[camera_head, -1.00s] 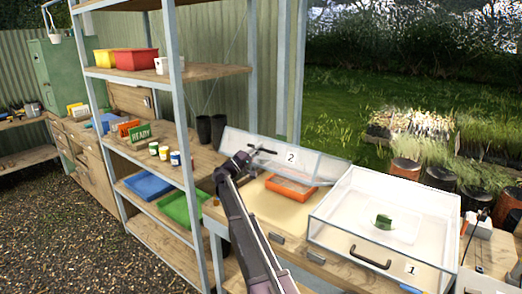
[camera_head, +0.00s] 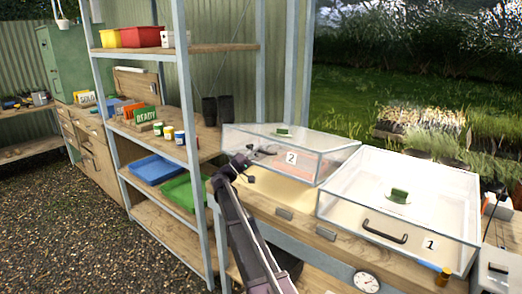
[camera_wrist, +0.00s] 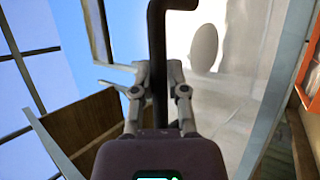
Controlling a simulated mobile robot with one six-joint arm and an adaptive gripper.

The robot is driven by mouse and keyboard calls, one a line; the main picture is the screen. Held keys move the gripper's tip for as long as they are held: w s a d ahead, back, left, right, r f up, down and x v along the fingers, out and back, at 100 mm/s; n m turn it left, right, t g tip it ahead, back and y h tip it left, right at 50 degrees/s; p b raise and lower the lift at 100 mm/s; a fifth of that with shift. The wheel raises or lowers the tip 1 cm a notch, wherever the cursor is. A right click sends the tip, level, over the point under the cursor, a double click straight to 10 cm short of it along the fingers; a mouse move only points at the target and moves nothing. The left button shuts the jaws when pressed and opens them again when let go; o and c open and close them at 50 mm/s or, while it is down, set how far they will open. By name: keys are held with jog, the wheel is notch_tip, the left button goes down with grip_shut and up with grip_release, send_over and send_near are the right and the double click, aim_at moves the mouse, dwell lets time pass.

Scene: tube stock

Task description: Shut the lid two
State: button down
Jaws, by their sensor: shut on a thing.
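Lid two (camera_head: 335,160) is a clear cover marked 2, on the bench behind and left of lid one. It sits low and looks nearly level over an orange tray (camera_head: 304,164), seen through its clear wall. I cannot tell if its front rim touches the bench. My gripper (camera_head: 250,165) is at its front left face, by the dark handle (camera_head: 264,151). In the wrist view my gripper (camera_wrist: 158,82) is shut on the dark handle bar (camera_wrist: 157,45), which runs between the fingers. The pale clear lid (camera_wrist: 235,90) fills the right side there.
Lid one (camera_head: 455,185), a clear cover marked 1, is down on the bench to the right. A metal shelf (camera_head: 186,110) with trays and pots stands close on the left. A dial (camera_head: 366,282) hangs at the bench front.

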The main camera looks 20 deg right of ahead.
notch_tip(320, 180, down, 6)
jog(key=a+b, duration=0.1)
jog(key=b, duration=0.4)
jog(key=shift+s+a+f, duration=0.15)
jog(key=shift+s+a, duration=0.2)
jog(key=shift+s, duration=0.05)
jog(key=c, duration=0.6)
grip_release()
jog(key=shift+c, duration=0.2)
jog(key=shift+c, duration=0.2)
